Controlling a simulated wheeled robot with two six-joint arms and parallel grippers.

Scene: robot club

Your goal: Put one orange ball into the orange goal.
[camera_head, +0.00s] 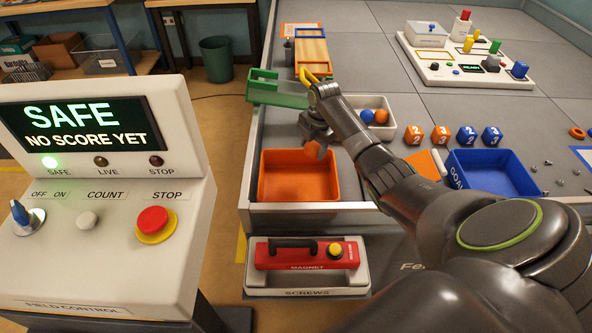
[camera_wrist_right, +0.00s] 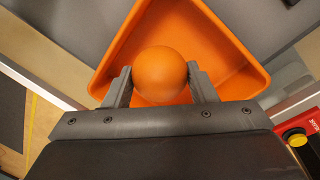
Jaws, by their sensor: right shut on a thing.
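An orange ball (camera_wrist_right: 160,75) is held between the two fingers of my right gripper (camera_wrist_right: 160,88) in the right wrist view. In the head view the ball (camera_head: 312,149) shows partly below my right gripper (camera_head: 317,143), above the back right part of the orange goal (camera_head: 299,199). The goal is an open orange tray at the front left of the field; it looks empty where it shows. In the right wrist view the goal (camera_wrist_right: 215,50) lies beneath the ball. My left gripper is not in view.
A grey bin (camera_head: 362,103) with blue, orange and white balls stands behind my right arm. A blue goal (camera_head: 492,172) and numbered cubes (camera_head: 441,135) lie to the right. A control console (camera_head: 100,200) stands left.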

